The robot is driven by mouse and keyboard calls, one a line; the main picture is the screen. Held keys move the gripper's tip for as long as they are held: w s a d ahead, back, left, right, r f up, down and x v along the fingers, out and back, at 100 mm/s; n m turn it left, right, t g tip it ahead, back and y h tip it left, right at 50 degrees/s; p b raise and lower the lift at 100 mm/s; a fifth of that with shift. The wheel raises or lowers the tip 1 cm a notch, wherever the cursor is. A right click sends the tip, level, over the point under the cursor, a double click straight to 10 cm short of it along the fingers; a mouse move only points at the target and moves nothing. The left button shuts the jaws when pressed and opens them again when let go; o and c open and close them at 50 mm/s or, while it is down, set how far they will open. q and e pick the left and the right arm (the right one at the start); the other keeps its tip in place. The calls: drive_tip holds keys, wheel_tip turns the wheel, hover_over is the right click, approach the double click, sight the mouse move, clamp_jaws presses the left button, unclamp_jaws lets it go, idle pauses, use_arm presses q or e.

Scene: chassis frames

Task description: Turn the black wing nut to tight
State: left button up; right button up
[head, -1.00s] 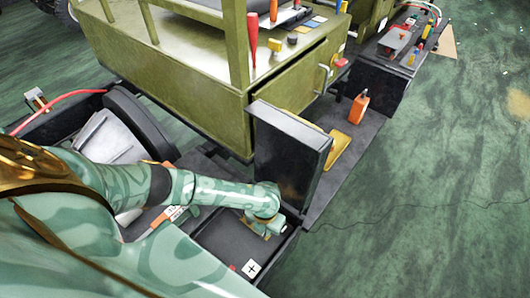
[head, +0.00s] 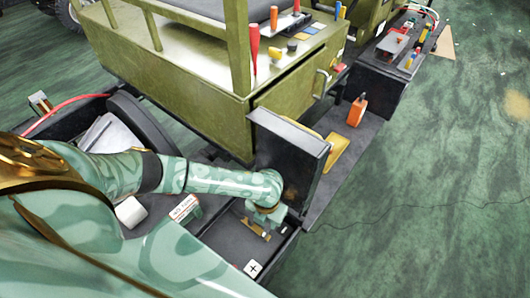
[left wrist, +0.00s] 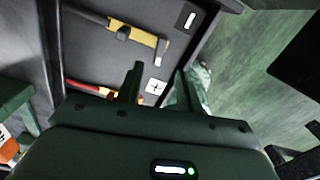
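My left gripper (head: 266,226) is low over the open black box at the lower middle of the head view. In the left wrist view its two fingers (left wrist: 159,76) stand apart with nothing between them. Beyond the fingertips a yellow bar (left wrist: 147,38) lies in the box. A small black piece (left wrist: 123,33) sits on the bar; it may be the black wing nut, but its wings cannot be made out. The bar also shows in part beside the gripper in the head view (head: 255,229). My right gripper is not in view.
The box's black lid (head: 288,150) stands upright behind the gripper. An olive cabinet (head: 190,80) stands behind. Open green floor (head: 430,190) lies right.

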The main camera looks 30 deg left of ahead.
use_arm(q)
wheel_tip(320, 180, up, 9)
drive_tip(key=p, duration=0.2)
drive_tip(key=shift+f, duration=0.15)
idle(0.3)
